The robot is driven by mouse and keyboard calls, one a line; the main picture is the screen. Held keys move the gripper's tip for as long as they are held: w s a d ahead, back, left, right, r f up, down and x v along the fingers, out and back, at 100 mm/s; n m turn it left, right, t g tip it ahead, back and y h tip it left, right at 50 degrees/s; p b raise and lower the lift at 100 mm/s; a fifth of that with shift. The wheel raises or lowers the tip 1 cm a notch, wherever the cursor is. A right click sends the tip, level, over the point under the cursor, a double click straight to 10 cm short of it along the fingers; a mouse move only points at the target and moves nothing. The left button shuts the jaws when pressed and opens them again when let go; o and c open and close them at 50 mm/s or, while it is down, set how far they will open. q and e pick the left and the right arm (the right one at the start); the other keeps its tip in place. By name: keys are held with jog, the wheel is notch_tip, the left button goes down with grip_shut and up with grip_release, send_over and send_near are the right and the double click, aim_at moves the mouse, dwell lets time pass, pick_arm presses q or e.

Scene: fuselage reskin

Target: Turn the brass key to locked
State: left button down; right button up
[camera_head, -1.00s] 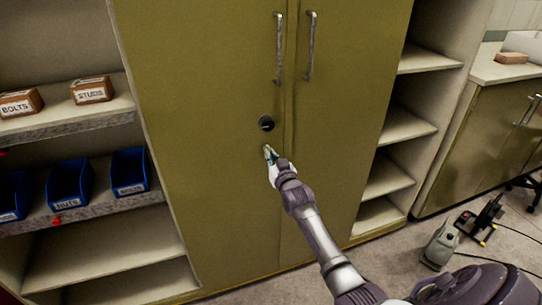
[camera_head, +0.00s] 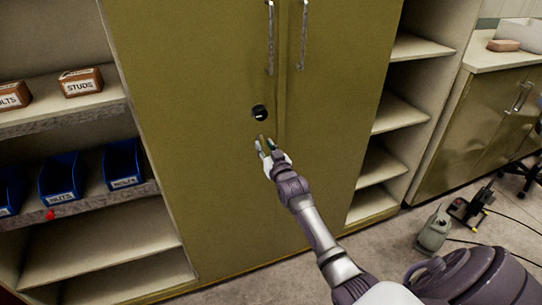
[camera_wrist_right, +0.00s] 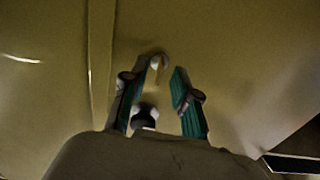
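A dark round lock (camera_head: 260,112) with a small bright mark is on the olive cabinet door, left of the door seam. I cannot make out the brass key or its angle. My right gripper (camera_head: 266,146) is just below the lock, close to the door. In the right wrist view its two teal-padded fingers (camera_wrist_right: 160,85) stand apart. A small pale spot (camera_wrist_right: 158,62) shows between the fingertips and a dark round part (camera_wrist_right: 146,115) lower down; I cannot tell which is the lock. My left gripper is not in view.
Two long handles, left (camera_head: 271,38) and right (camera_head: 303,35), are above the lock. Open shelves with blue bins (camera_head: 60,178) and labelled boxes (camera_head: 82,82) are at the left. Empty shelves (camera_head: 395,115) are at the right. A grey canister (camera_head: 433,232) stands on the floor.

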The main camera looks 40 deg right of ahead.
jog(key=v, duration=1.1)
jog(key=shift+s, duration=0.15)
jog(key=shift+f, duration=0.1)
jog(key=s+a+f+n+g+y, duration=0.1)
jog(key=s+a+f+g, duration=0.3)
jog(key=f, duration=0.8)
jog(key=s+a+f+n+g+y, duration=0.1)
jog(key=s+a+f, duration=0.35)
jog(key=f, duration=0.75)
jog(key=s+a+f+g+y, duration=0.1)
jog(key=s+a+f+g, duration=0.15)
jog(key=s+f, duration=0.65)
jog(key=s+a+f+n+g, duration=0.1)
jog(key=s+f+g, duration=0.2)
jog(key=s+f, duration=0.3)
jog(key=s+a+f+n+g+y, duration=0.1)
jog(key=s+f, duration=0.6)
jog(key=s, duration=0.7)
jog(key=s+a+f+n+g, duration=0.1)
jog(key=s+a+f+g, duration=0.2)
jog(key=s, duration=0.8)
notch_tip(320, 180, down, 4)
jog(key=shift+a+f+g, duration=0.1)
jog(key=shift+a+g, duration=0.05)
jog(key=shift+g, duration=0.8)
